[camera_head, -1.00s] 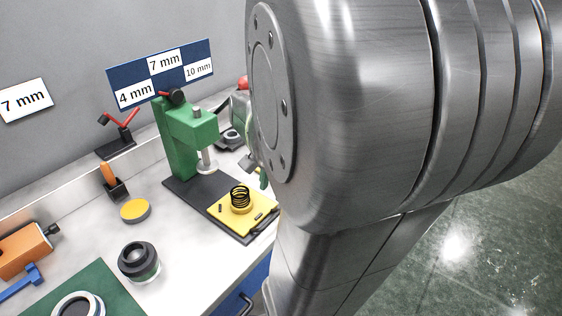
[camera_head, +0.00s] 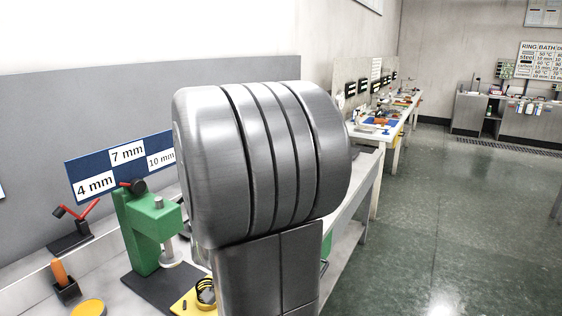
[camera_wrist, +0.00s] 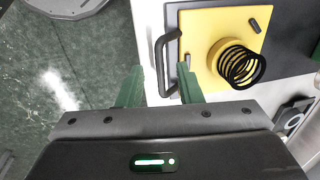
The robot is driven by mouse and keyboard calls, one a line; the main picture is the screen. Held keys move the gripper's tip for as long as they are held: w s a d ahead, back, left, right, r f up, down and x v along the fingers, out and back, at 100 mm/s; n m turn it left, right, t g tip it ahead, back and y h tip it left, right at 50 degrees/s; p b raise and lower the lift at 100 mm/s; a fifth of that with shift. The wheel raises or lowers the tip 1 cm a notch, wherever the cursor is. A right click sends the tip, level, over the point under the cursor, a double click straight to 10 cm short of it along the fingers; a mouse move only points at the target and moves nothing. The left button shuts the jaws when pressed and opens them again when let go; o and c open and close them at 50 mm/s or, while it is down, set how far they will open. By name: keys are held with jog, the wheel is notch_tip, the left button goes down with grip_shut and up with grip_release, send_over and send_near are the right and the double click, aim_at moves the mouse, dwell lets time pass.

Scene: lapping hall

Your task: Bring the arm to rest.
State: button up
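My arm, a thick grey metal link, fills the middle of the head view and hides part of the bench behind it.
A green press (camera_head: 150,230) stands on the bench, left of my arm. A blue sign (camera_head: 125,160) with size labels is behind it. An orange-handled tool in a holder (camera_head: 66,290) is at the left. Green floor (camera_head: 460,220) is open at the right. Another workbench (camera_head: 395,130) stands farther back.

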jog(key=x, duration=0.3)
jog(key=shift+f, duration=0.35)
jog(key=shift+w+a, duration=0.35)
jog(key=shift+a, duration=0.25)
jog(key=shift+d, duration=0.1)
